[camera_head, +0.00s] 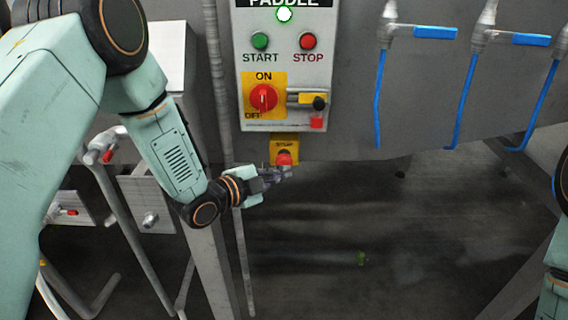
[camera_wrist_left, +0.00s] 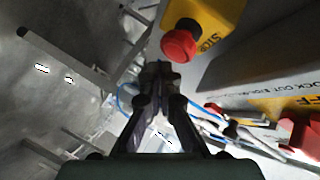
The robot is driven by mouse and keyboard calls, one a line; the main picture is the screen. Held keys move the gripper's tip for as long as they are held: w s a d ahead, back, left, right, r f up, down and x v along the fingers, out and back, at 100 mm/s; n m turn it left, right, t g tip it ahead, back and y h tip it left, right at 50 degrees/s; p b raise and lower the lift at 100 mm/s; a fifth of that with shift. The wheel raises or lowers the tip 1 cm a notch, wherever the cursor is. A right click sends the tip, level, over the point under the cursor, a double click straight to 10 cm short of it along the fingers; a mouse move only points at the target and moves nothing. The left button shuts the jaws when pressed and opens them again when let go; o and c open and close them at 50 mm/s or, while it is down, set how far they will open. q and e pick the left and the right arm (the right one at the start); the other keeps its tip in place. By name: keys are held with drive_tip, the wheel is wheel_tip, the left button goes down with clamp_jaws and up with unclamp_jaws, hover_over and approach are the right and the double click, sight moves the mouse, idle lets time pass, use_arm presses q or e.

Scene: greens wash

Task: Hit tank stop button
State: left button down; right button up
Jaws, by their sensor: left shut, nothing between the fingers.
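A yellow box marked STOP (camera_head: 284,141) hangs under the paddle control panel, with a red mushroom button (camera_head: 284,158) on it. In the left wrist view the red button (camera_wrist_left: 179,46) stands out from its yellow box (camera_wrist_left: 217,22), just beyond and right of my fingertips. My left gripper (camera_head: 288,173) is shut and empty, just below the red button in the head view; its fingers also show in the left wrist view (camera_wrist_left: 160,72). I cannot tell whether the fingertips touch the button. A smaller round red STOP button (camera_head: 308,41) sits higher on the panel. My right gripper is not in view.
The panel also carries a green START button (camera_head: 260,41), a red ON/OFF switch (camera_head: 263,97) and a yellow-black lockout lever (camera_head: 313,101). Valves with blue handles (camera_head: 529,39) and hoses hang at right. Grey pipes (camera_head: 128,200) stand at left.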

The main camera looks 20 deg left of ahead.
use_arm(q)
drive_tip(key=shift+s, duration=0.2)
drive_tip(key=s, duration=0.1)
drive_tip(key=s+d, duration=0.1)
drive_tip(key=s, duration=0.2)
drive_tip(key=shift+s+d+p, duration=0.25)
drive_tip(key=shift+s+p, duration=0.05)
drive_tip(key=shift+p, duration=0.1)
idle(0.6)
